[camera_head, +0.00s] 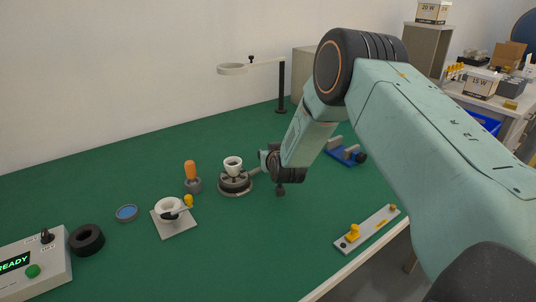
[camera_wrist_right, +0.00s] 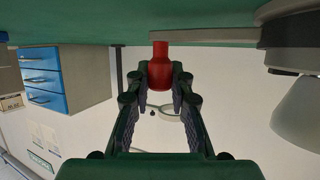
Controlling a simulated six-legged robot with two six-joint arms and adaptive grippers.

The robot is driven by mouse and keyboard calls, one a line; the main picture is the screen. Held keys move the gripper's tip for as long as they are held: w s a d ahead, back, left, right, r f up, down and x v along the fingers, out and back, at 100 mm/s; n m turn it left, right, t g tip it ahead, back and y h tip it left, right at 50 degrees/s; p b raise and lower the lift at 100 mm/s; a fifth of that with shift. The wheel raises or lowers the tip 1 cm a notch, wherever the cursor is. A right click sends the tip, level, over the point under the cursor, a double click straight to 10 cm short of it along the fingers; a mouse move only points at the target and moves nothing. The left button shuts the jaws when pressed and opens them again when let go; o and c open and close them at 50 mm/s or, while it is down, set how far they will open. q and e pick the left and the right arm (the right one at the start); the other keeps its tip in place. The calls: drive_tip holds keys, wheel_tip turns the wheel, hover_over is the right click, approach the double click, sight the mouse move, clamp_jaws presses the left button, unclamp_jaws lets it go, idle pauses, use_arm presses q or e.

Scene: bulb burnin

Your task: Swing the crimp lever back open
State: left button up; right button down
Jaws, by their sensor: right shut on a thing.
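The crimp station (camera_head: 235,184) is a round grey fixture on the green bench, with a white cup-shaped part (camera_head: 233,162) standing upright in it. Its crimp lever (camera_wrist_right: 215,36) is a grey bar crossing the top of the right wrist view, with a red knob (camera_wrist_right: 160,72) at its end. My right gripper (camera_head: 268,163) is just right of the station. In the wrist view its fingers (camera_wrist_right: 160,80) are shut around the red knob. In the head view, my arm and gripper hide the knob. My left gripper is not in view.
A blue fixture (camera_head: 345,153) lies right of my right arm. A stand with a ring (camera_head: 281,90) rises behind. An orange-handled tool (camera_head: 190,172), a plate with a white ring (camera_head: 170,206) and a control box (camera_head: 35,268) are left. A grey strip (camera_head: 368,228) lies near the front edge.

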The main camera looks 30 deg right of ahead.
drive_tip(key=shift+f, duration=0.1)
drive_tip(key=c, duration=1.6)
unclamp_jaws()
drive_tip(key=o, duration=0.4)
drive_tip(key=shift+w+f, duration=0.2)
drive_tip(key=shift+w, duration=0.15)
drive_tip(key=shift+o, duration=0.2)
drive_tip(key=shift+s+r, duration=0.25)
drive_tip(key=shift+r, duration=0.05)
drive_tip(key=shift+s+a, duration=0.1)
drive_tip(key=shift+s, duration=0.05)
drive_tip(key=v, duration=1.1)
drive_tip(key=shift+s+r, duration=0.15)
drive_tip(key=shift+s, duration=0.2)
drive_tip(key=shift+a, duration=0.1)
